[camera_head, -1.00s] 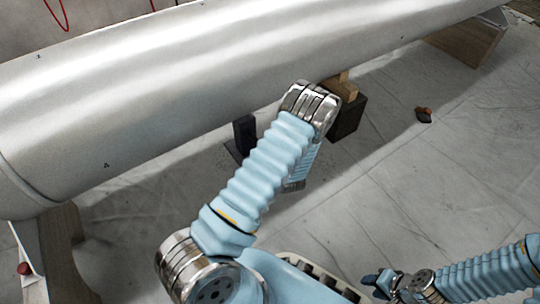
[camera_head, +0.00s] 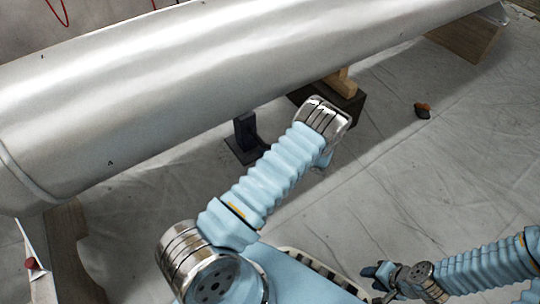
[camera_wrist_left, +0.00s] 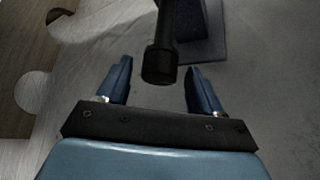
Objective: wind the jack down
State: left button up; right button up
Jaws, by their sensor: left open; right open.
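The jack (camera_head: 246,136) is a dark upright post on a flat base under the big metal cylinder, partly hidden by my left arm in the head view. In the left wrist view a black round bar with a thicker end (camera_wrist_left: 160,62) comes down from the top, in front of a dark block and plate. My left gripper (camera_wrist_left: 159,70) is open, with one blue finger on each side of the bar's end and gaps on both sides. My right gripper (camera_head: 377,275) is open and away from the jack at the lower right.
The cylinder (camera_head: 200,75) spans the view overhead of the jack. Wooden supports stand at its left (camera_head: 70,245) and right (camera_head: 468,40). A dark block (camera_head: 345,106) with wood on top is near the middle. A small brown lump (camera_head: 422,110) lies on otherwise clear sheeting.

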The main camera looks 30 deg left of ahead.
pick_arm(q)
jog(key=shift+c, duration=0.5)
jog(key=c, duration=0.8)
jog(key=shift+s+r+n+t+p, duration=0.1)
jog(key=shift+r+n+t+p, duration=0.25)
jog(key=shift+p, duration=0.2)
jog(key=shift+c, duration=0.3)
jog(key=shift+f+n+t+h, duration=0.2)
jog(key=shift+n+t+h, duration=0.15)
jog(key=shift+h, duration=0.15)
jog(key=shift+s+f+n+t+h+b, duration=0.1)
jog(key=shift+f+n+t+h+b, duration=0.2)
jog(key=shift+n+t+b, duration=0.3)
jog(key=n+t+h+b, duration=0.1)
jog(key=n+t+b, duration=0.1)
jog(key=t, duration=0.1)
jog(key=n+t+b, duration=0.1)
jog(key=n+t, duration=0.1)
jog(key=n, duration=0.1)
jog(key=shift+s+a+r+t+h+b, duration=0.15)
jog(key=shift+s+a+t+h+b, duration=0.05)
jog(key=shift+t+h+b, duration=0.2)
jog(key=o, duration=1)
jog(key=shift+c, duration=0.2)
